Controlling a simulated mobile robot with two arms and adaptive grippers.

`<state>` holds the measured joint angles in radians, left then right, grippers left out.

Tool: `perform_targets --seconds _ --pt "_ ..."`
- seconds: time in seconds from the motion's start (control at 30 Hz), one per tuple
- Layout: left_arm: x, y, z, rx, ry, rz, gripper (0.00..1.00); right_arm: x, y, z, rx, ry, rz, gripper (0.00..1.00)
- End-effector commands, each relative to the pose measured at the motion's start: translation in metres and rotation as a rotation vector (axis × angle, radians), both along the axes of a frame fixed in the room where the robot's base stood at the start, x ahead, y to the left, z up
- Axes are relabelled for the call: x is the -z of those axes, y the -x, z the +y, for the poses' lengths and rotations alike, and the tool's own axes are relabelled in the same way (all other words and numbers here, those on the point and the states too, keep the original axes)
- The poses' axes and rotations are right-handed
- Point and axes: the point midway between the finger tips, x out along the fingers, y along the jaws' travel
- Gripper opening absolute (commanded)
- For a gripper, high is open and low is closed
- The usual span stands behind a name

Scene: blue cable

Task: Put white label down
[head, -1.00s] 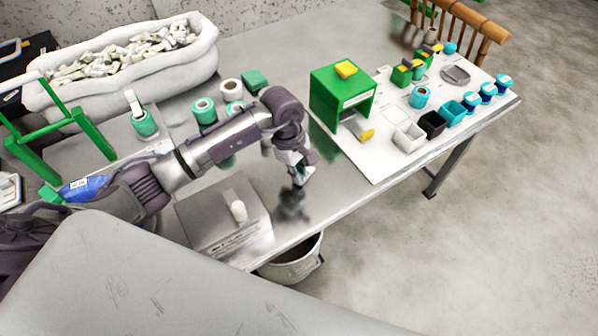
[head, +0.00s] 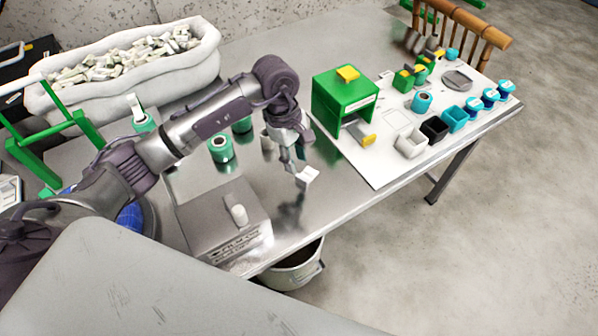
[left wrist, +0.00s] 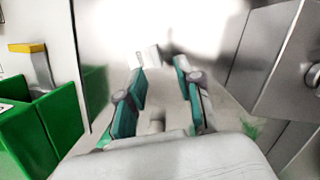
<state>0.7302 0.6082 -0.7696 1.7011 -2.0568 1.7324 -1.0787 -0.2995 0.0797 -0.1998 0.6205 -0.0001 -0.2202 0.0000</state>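My left gripper (head: 294,163) points down over the bare metal table right of the middle. The white label (head: 307,175) is a small pale square at its fingertips, just above or on the table; I cannot tell which. In the left wrist view my left gripper's two green-and-grey fingers (left wrist: 160,75) stand apart with a gap between them. A small pale piece (left wrist: 154,56) shows beyond the tips; whether it is the label or a reflection is unclear. My right gripper is not in view.
A green box (head: 338,100) stands right of the gripper on a white board (head: 385,163) with several small cups. A grey metal box (head: 200,215) stands to the left. A bin (head: 292,268) is below the front edge.

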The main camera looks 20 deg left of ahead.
Motion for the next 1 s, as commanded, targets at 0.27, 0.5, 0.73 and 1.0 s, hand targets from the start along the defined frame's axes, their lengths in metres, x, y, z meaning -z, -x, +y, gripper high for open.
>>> perform_targets --seconds 0.27,0.5,0.73,1.0 --pt "-0.039 -0.002 0.007 0.0 0.0 -0.001 0.35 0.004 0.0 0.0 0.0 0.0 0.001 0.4" --pt "-0.045 -0.001 0.008 0.0 0.001 0.001 0.35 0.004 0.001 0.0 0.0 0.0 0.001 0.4" --pt "-0.045 -0.001 0.008 0.0 0.001 0.001 0.35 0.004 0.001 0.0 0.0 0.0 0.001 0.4" --pt "-0.063 -0.002 0.008 0.0 0.001 0.0 0.35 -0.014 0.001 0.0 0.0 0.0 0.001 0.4"
